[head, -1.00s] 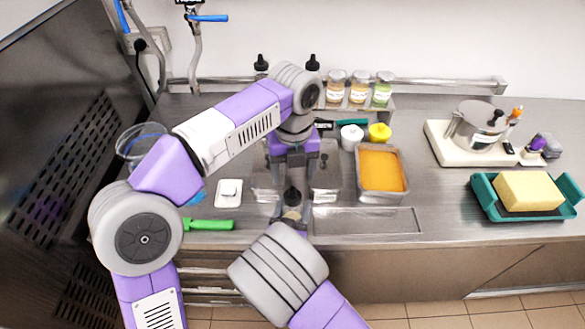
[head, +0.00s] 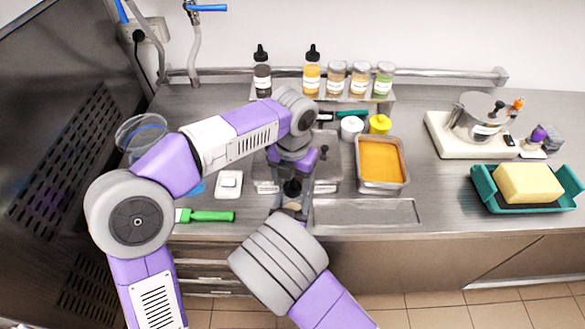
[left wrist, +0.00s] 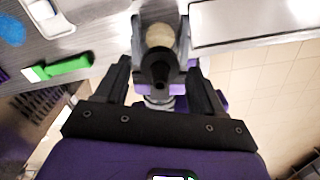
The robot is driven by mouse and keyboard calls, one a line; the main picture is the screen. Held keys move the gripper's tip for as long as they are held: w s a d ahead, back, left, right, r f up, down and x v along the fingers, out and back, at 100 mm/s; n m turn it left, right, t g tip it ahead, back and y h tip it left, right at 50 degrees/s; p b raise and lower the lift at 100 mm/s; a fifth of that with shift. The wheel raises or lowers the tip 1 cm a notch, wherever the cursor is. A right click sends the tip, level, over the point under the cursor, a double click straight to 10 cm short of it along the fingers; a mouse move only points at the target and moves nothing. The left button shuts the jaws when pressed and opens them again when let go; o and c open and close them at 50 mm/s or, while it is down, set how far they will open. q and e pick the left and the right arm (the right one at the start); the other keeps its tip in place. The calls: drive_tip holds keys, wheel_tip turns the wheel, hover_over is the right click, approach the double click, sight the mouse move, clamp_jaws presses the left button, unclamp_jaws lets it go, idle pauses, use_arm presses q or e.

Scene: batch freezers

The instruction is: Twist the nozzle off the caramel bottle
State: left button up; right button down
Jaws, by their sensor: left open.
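A bottle with a black nozzle (head: 292,187) stands in front of the counter's front edge; I take it for the caramel bottle. In the left wrist view its tan part (left wrist: 160,37) shows behind the black nozzle (left wrist: 160,72). My right gripper (head: 290,212) appears shut around the bottle, its grey fingers on either side in the left wrist view; the lower bottle is hidden. My left gripper (head: 291,196) is above it, pointing down, open. Its black fingers (left wrist: 162,88) stand on either side of the nozzle, with gaps visible.
A dark bottle (head: 262,78) and a golden bottle (head: 312,74) stand on the back shelf beside several jars. An orange-filled pan (head: 404,184) is right of my left arm. A green-handled tool (head: 210,216) lies left. A teal tray (head: 488,204) holds a yellow block.

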use_arm(q)
drive_tip(key=shift+f, duration=0.55)
